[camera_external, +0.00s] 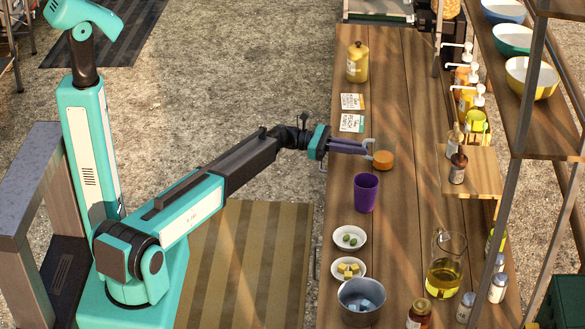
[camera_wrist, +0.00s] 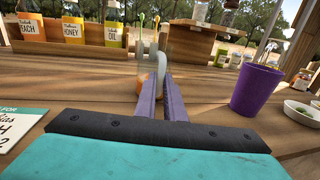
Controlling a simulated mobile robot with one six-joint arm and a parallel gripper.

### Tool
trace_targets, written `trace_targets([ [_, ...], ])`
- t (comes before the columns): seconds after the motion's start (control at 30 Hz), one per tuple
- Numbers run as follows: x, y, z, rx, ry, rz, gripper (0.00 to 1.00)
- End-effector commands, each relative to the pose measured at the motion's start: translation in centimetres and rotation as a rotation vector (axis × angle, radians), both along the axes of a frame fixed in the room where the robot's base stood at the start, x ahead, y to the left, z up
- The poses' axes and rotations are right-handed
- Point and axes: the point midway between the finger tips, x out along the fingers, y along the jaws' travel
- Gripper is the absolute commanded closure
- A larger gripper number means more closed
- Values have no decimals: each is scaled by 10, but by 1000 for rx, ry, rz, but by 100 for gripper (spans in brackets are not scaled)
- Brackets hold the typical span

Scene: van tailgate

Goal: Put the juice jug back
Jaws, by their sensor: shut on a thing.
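The juice jug (camera_external: 382,160) shows as a short round orange body with a pale curved handle on its left, over the wooden counter. Any clear walls are hard to make out. My gripper (camera_external: 368,149) reaches in from the left and is shut on the handle. In the wrist view my gripper (camera_wrist: 163,80) shows two purple fingers closed around the pale handle (camera_wrist: 161,65), with a bit of orange behind. The fingers hide most of the jug there. I cannot tell whether the jug touches the counter.
A purple cup (camera_external: 366,194) stands near the jug, toward the front. A glass pitcher of yellow liquid (camera_external: 446,268), small plates and a metal bucket (camera_external: 361,302) stand farther forward. A raised wooden shelf (camera_external: 470,180) is to the right.

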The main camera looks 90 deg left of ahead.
Motion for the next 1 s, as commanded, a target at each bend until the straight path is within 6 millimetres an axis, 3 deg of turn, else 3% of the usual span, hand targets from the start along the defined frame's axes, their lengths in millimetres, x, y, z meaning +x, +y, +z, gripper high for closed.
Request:
trace_targets([
  [0.2, 0, 0, -2, 0, -2, 0, 100],
  [0.23, 0, 0, -3, 0, 0, 0, 89],
  [0.33, 0, 0, -2, 0, 0, 0, 72],
  [0.77, -1, 0, 1, 0, 0, 0, 72],
  [1.0, -22, 5, -1, 1, 0, 3, 72],
])
